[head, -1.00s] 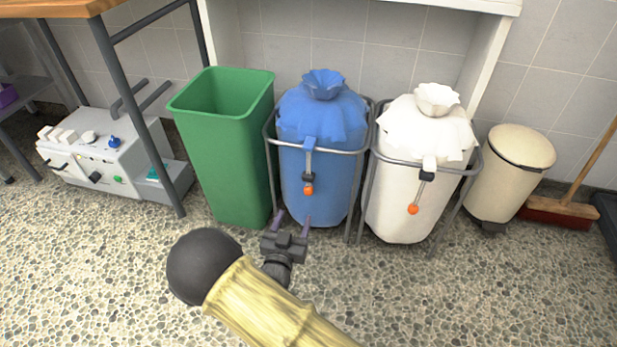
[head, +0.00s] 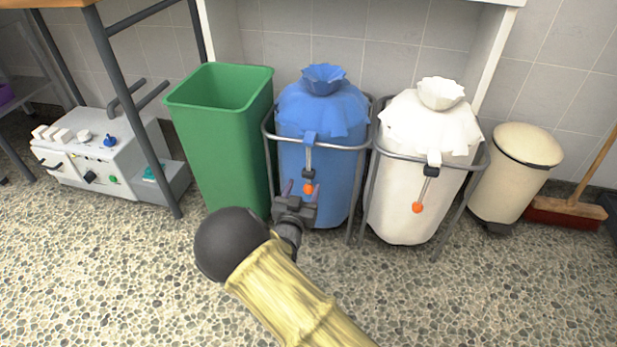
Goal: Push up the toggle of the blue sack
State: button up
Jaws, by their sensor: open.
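The blue sack (head: 335,185) hangs upright in a grey metal frame (head: 345,147), its top gathered and ruffled. A cord hangs down its front with a dark toggle (head: 308,174) low on it, just above an orange end piece (head: 308,188). My gripper (head: 302,189) is open and empty, fingers pointing up, low in front of the blue sack. In the picture its fingertips stand either side of the orange end, just below the toggle. I cannot tell whether they touch anything.
A green bin (head: 222,150) stands close on the left. A white sack (head: 405,195) in its own frame, with a dark toggle (head: 431,171) high on its cord, stands on the right. A cream pedal bin (head: 515,180) and a broom (head: 565,211) are farther right. The floor in front is clear.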

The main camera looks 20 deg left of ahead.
aim_at(307, 177)
jog(key=w+b, duration=0.1)
jog(key=w, duration=0.1)
jog(key=w+b, duration=0.2)
jog(key=w, duration=0.1)
jog(key=shift+w+a+f, duration=0.15)
jog(key=shift+w+a, duration=0.1)
jog(key=shift+w, duration=0.8)
jog(key=shift+r, duration=0.2)
grip_shut()
